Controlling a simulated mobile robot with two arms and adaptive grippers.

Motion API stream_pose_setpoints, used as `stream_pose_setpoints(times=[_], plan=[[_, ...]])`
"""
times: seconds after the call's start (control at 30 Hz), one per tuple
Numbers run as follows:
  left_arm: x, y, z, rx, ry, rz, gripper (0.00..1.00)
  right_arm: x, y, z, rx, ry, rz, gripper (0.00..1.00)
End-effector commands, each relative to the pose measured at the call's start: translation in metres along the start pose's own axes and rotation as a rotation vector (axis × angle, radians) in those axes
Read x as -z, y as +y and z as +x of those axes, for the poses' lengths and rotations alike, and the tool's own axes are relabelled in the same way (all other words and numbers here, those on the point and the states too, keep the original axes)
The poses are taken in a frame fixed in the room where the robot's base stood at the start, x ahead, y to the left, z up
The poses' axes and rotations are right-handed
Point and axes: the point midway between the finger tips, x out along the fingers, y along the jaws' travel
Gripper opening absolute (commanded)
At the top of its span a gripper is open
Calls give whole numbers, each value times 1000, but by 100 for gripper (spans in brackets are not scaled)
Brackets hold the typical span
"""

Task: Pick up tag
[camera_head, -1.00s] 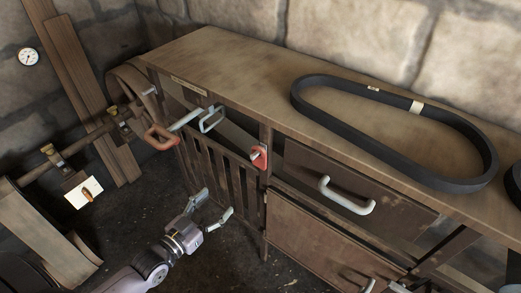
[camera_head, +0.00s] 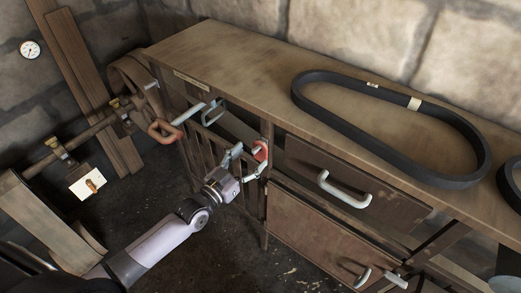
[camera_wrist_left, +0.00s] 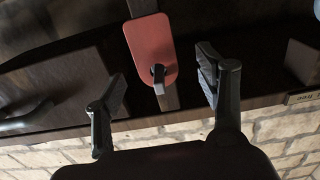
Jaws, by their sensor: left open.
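The red tag (camera_head: 261,150) hangs on the front post of the workbench, near the top of the slatted gate. In the left wrist view the tag (camera_wrist_left: 149,50) is a flat red plate with rounded corners, with a dark peg with a pale end at its lower part. My left gripper (camera_head: 252,157) is right in front of the tag. In the left wrist view its two fingers (camera_wrist_left: 160,76) are spread to either side of the tag's near end, with nothing held between them.
The workbench (camera_head: 225,45) carries a large black belt (camera_head: 390,165) on its top. A drawer with a white handle (camera_head: 343,190) is right of the tag. Grey handles (camera_head: 212,112) and an orange-brown handle (camera_head: 165,132) stick out to the left. Pipes with valves stand further left.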

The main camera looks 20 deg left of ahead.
Motion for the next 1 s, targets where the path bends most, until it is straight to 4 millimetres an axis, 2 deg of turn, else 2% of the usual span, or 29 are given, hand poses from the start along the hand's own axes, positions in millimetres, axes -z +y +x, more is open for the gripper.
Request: stream_pose_setpoints(times=[0.2, 0.33, 0.67, 1.0], plan=[[4, 4, 30, 1, 3, -1, 65, 1, 0, -12, 0, 0, 0, 34], [1, 4, 46, 1, 2, 0, 65, 1, 0, -13, 1, 0, -1, 34], [-1, 5, 52, 0, 1, 0, 64, 1, -1, -13, 2, 0, -2, 34], [-1, 4, 51, 0, 1, 0, 42, 2, -4, -13, 6, 0, -2, 34]])
